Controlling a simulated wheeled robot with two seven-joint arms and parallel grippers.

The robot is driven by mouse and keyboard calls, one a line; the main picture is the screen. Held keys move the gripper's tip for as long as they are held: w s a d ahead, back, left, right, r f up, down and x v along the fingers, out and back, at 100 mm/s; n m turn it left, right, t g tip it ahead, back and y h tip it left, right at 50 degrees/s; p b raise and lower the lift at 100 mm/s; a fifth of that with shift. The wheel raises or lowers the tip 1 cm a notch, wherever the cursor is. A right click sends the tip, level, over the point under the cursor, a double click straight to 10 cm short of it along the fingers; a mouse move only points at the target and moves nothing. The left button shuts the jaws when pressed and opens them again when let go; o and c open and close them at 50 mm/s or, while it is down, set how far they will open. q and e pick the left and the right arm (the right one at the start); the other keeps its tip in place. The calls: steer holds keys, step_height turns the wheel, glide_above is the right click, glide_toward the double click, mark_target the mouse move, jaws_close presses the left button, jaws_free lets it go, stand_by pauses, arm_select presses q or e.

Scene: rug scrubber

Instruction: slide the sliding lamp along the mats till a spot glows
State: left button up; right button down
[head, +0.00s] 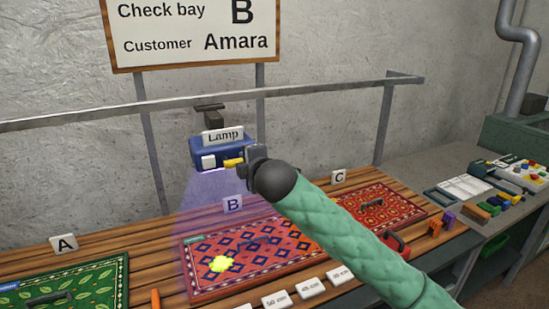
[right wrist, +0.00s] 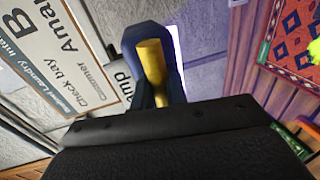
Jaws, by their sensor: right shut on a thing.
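The blue sliding lamp (head: 205,147), labelled "Lamp", hangs from the rail above the left part of mat B (head: 283,238), a red mat with dark diamonds. Its purple light falls on that part of the mat. A yellow-green spot (head: 220,264) glows there, and part of it shows at the right edge of the right wrist view (right wrist: 315,51). My right gripper (head: 245,161) is shut on the lamp's yellow handle (right wrist: 152,62). The green mat A (head: 85,275) is at the left and the red mat C (head: 400,205) at the right. My left gripper is not in view.
The grey rail (head: 310,92) runs along the wall. A sign (head: 195,32) reads "Check bay B, Customer Amara". White distance tags (head: 312,288) lie at the bench's front edge. My right arm hides part of mats B and C. A side counter (head: 465,165) holds small items.

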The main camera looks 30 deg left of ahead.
mark_target(228, 165)
steer(key=s+a, duration=0.1)
steer(key=s, duration=0.1)
steer(key=s+a, duration=0.2)
steer(key=shift+f, duration=0.15)
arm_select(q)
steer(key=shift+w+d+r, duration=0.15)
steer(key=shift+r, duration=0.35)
arm_select(e)
steer(key=c, duration=1.8)
jaws_free()
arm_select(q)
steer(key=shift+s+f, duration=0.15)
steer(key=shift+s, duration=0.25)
arm_select(e)
steer(key=shift+o, duration=0.2)
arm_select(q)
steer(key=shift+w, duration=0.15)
